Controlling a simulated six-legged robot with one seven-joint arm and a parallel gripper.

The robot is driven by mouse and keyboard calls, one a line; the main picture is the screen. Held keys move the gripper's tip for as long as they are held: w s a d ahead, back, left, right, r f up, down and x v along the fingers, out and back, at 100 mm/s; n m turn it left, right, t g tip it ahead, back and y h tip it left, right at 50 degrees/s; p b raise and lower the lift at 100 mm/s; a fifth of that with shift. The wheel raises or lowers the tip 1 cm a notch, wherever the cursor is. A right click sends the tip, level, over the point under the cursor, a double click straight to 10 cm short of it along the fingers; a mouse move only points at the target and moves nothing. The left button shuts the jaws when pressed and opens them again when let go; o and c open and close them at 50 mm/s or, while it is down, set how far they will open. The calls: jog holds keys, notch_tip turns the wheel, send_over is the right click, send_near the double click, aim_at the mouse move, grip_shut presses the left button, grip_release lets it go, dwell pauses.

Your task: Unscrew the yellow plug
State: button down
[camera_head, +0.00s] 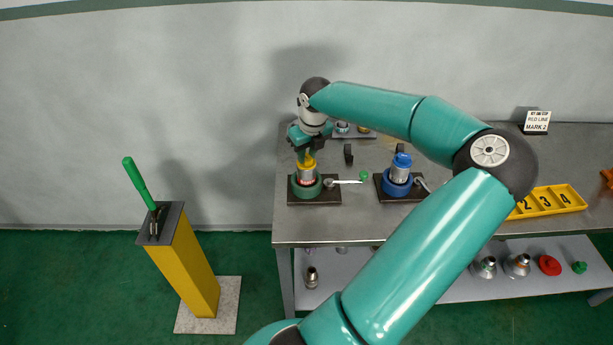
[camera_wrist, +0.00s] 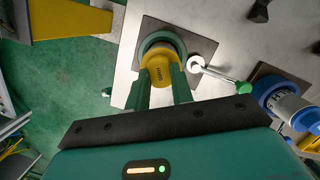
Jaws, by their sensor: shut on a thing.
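The yellow plug (camera_head: 306,162) sits on top of a pipe (camera_head: 307,175) held upright in a green vise (camera_head: 304,190) at the left end of the workbench. In the wrist view the yellow plug (camera_wrist: 160,70) lies between my gripper's two green fingers. My gripper (camera_head: 307,150) is above the vise, shut on the plug; in the wrist view its fingertips (camera_wrist: 162,80) are on either side of it. The lower part of the plug and its thread are hidden.
A blue vise (camera_head: 396,187) holding a blue-topped pipe (camera_head: 402,163) stands to the right. The green vise's handle with a green knob (camera_head: 363,175) reaches between them. A yellow numbered tray (camera_head: 548,201) lies farther right. A yellow post (camera_head: 188,262) stands left of the bench.

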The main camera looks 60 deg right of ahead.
jog(key=shift+w+a+f+n, duration=0.15)
jog(key=shift+w+a+n, duration=0.2)
jog(key=shift+n, duration=0.35)
jog(key=shift+s+d, duration=0.1)
jog(key=shift+s, duration=0.05)
jog(key=shift+d, duration=0.1)
jog(key=c, duration=1.3)
grip_release()
jog(key=shift+s+d, duration=0.1)
jog(key=shift+s, duration=0.1)
jog(key=shift+d+r, duration=0.1)
jog(key=shift+r, duration=1.15)
